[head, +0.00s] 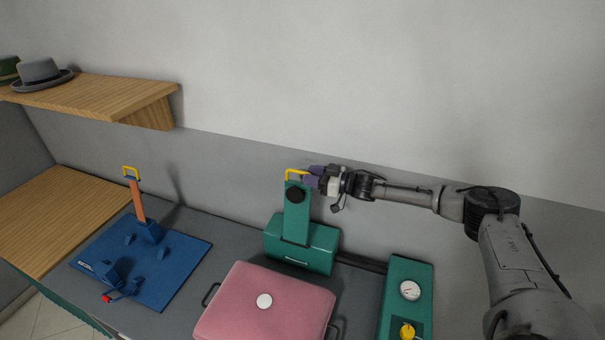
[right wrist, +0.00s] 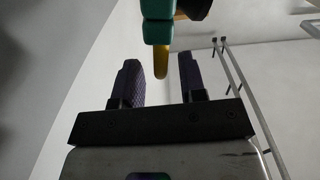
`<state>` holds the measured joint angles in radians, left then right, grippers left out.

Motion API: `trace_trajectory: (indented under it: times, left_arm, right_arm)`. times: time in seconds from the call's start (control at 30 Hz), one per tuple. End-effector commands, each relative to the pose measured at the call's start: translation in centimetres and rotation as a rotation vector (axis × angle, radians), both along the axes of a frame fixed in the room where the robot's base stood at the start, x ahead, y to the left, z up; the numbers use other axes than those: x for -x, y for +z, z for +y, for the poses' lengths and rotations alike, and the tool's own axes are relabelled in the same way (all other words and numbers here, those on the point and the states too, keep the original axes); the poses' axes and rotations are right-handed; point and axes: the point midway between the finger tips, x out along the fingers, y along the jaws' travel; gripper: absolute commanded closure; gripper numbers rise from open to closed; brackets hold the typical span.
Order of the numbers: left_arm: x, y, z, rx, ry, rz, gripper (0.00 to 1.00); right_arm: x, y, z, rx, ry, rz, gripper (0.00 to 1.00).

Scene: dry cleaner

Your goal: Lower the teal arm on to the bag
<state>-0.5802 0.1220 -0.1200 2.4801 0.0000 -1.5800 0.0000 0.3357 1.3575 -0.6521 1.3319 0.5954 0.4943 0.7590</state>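The teal arm (head: 297,213) stands upright on its teal base (head: 312,250), with a black round knob near its top and a yellow handle (head: 290,171) at its upper end. The pink bag (head: 245,312) lies flat in front of it, with a white disc on top. My right gripper (head: 311,176) is beside the yellow handle, on its right. In the right wrist view its two fingers are apart, and the tip of the yellow handle (right wrist: 161,65) shows between the fingertips; contact cannot be made out. My left gripper is not in view.
A blue board (head: 178,272) with an upright orange lever (head: 138,200) lies to the left. A teal box (head: 400,272) with a gauge and yellow knob stands to the right. A wooden shelf (head: 110,92) with hats hangs at upper left.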

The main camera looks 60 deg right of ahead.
Motion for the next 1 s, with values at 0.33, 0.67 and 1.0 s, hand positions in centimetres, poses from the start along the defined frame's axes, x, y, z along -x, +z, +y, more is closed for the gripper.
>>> trace_trajectory:
  times: [0.33, 0.67, 1.0]
  left_arm:
    - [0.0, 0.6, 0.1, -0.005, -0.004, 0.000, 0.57]
    - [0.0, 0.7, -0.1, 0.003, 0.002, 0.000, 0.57]
    - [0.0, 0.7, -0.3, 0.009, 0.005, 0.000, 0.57]
  right_arm:
    - [-2.5, 0.1, 0.6, 0.000, -0.001, -0.002, 0.62]
    - [-3.2, 0.0, 0.9, 0.001, 0.001, 0.000, 0.62]
    - [-3.2, 0.0, 0.8, 0.001, 0.001, 0.000, 0.73]
